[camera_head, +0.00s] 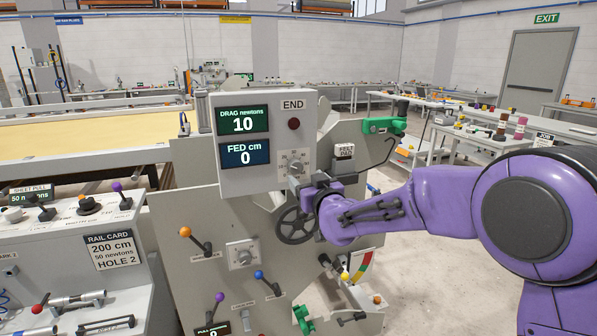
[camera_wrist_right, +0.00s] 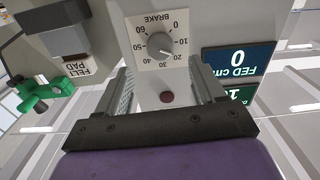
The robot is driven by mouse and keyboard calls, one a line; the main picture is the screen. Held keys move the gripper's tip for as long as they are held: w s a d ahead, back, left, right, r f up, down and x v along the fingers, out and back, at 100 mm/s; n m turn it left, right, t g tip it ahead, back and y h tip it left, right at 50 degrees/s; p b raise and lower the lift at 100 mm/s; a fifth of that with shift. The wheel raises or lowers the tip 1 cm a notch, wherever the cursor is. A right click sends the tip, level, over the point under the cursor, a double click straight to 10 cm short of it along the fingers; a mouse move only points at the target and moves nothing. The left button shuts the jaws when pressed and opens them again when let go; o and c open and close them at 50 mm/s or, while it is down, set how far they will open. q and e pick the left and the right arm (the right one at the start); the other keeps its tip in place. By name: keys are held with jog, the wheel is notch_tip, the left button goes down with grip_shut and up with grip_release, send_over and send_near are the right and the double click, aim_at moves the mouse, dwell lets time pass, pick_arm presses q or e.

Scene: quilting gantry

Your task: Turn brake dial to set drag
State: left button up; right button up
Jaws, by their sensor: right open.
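The brake dial (camera_wrist_right: 160,43) is a dark round knob on a white plate marked 0 to 60. Its plate also shows in the head view (camera_head: 293,160), low on the grey control box, partly behind my gripper. The drag display (camera_head: 243,122) reads 10 newtons. My right gripper (camera_head: 305,190) is open just in front of the dial. In the right wrist view its fingers (camera_wrist_right: 160,72) stand apart on either side below the knob, with nothing between them; contact is not visible. My left gripper is not in view.
A fed display (camera_head: 245,155) reads 0 cm. A rail card (camera_head: 110,250) reads 200 cm, 50 newtons, hole 2. A black handwheel (camera_head: 296,225) is close below the gripper. A felt pad block (camera_head: 344,152) and green clamp (camera_head: 384,125) stand right of the box.

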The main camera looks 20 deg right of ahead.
aim_at(297, 169)
jog(key=w+p, duration=0.1)
jog(key=w, duration=0.6)
jog(key=shift+a+p, duration=0.1)
jog(key=shift+p, duration=0.25)
jog(key=c, duration=1.1)
